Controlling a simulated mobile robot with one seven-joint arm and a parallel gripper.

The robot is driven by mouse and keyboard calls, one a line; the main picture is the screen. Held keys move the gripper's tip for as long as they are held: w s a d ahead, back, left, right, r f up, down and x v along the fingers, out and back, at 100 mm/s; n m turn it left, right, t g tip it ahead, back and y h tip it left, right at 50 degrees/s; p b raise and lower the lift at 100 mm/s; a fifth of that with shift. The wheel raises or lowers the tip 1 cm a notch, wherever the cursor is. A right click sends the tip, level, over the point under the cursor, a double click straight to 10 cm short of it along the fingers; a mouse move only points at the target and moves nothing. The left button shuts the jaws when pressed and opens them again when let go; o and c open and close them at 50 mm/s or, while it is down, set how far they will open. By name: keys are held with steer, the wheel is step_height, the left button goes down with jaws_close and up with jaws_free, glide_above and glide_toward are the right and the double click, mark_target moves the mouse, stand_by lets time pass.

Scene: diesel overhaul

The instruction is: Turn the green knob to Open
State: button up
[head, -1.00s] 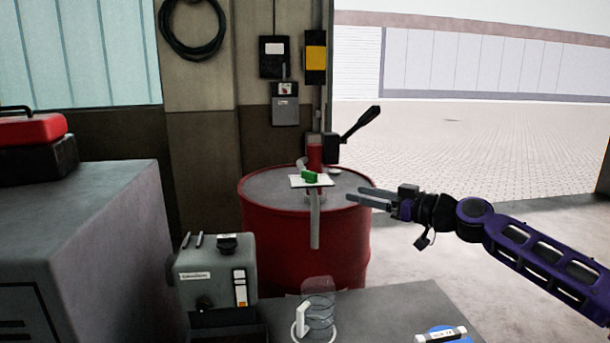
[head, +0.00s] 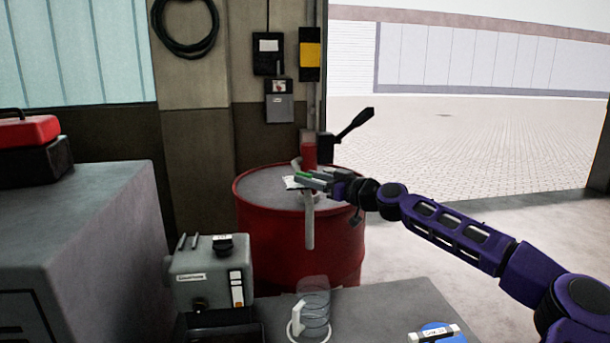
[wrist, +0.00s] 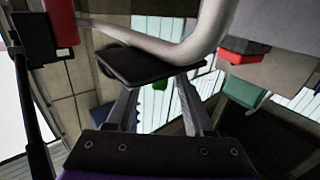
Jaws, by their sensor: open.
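The green knob (head: 303,175) sits on a small white plate (head: 290,183) beside the red pump on top of the red drum. My gripper (head: 310,179) has reached the knob from the right, and its fingers cover most of the knob and part of the plate. In the wrist view a bit of green knob (wrist: 160,84) shows between my two spread fingers (wrist: 157,98). My gripper is open. A dark flat piece hides much of the view between the fingers. I cannot tell whether the fingers touch the knob, nor which way it points.
The grey pump pipe (head: 310,225) hangs down the drum's front and passes close to my fingers in the wrist view. The black pump lever (head: 355,124) sticks up behind. A red drum (head: 270,235) stands below. A grey bench (head: 390,310) holds a clear jug (head: 313,308).

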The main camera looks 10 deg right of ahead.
steer(key=shift+x, duration=0.85)
steer(key=shift+c, duration=0.3)
jaws_close()
